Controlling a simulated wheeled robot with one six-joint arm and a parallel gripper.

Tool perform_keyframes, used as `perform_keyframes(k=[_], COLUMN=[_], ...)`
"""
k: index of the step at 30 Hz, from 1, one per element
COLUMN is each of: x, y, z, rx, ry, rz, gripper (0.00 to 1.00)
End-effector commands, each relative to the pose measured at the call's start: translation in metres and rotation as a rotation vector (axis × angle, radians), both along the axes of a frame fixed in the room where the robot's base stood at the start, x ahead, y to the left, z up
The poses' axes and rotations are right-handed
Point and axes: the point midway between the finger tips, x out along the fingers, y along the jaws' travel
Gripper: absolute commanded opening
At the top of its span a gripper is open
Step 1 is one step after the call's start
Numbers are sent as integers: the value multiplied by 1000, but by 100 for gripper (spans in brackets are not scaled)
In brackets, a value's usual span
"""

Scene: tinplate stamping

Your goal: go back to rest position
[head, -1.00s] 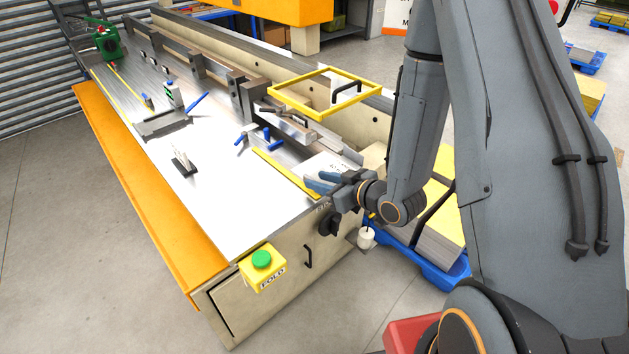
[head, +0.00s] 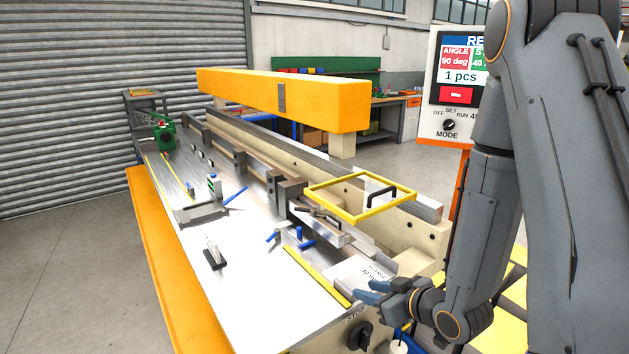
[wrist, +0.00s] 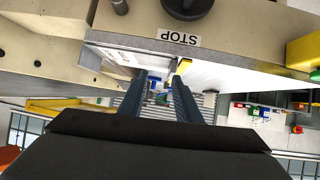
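My gripper (head: 372,292) is at the near right corner of the machine table (head: 240,280), beside a white printed sheet or block (head: 362,275). In the wrist view my two dark fingers (wrist: 160,98) stand apart with a gap between them. Nothing shows held in the gap. My arm comes in from the right of the head view, with its elbow raised. The black STOP knob (head: 359,336) is just below my gripper, and its STOP label (wrist: 178,37) shows upside down in the wrist view.
A yellow frame guard (head: 350,217) with a black handle stands behind my gripper. An orange beam (head: 300,100) spans above the machine. A control panel (head: 455,90) stands at the back right, close to my arm. Open floor (head: 70,270) lies left.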

Motion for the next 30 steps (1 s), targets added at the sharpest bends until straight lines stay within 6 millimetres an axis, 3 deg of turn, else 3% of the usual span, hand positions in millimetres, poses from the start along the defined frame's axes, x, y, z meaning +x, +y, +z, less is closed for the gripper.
perform_keyframes(k=[6, 12, 20, 27, 30], x=[3, -27, -81, -126, -127], y=[-36, -60, -58, -39, -40], z=[16, 43, 74, 99, 78], rx=[-173, -247, -233, -181, -186], ry=[185, 402, 634, 798, 829], rz=[-152, -331, -469, -530, -531], gripper=[31, 31, 31, 31, 31])
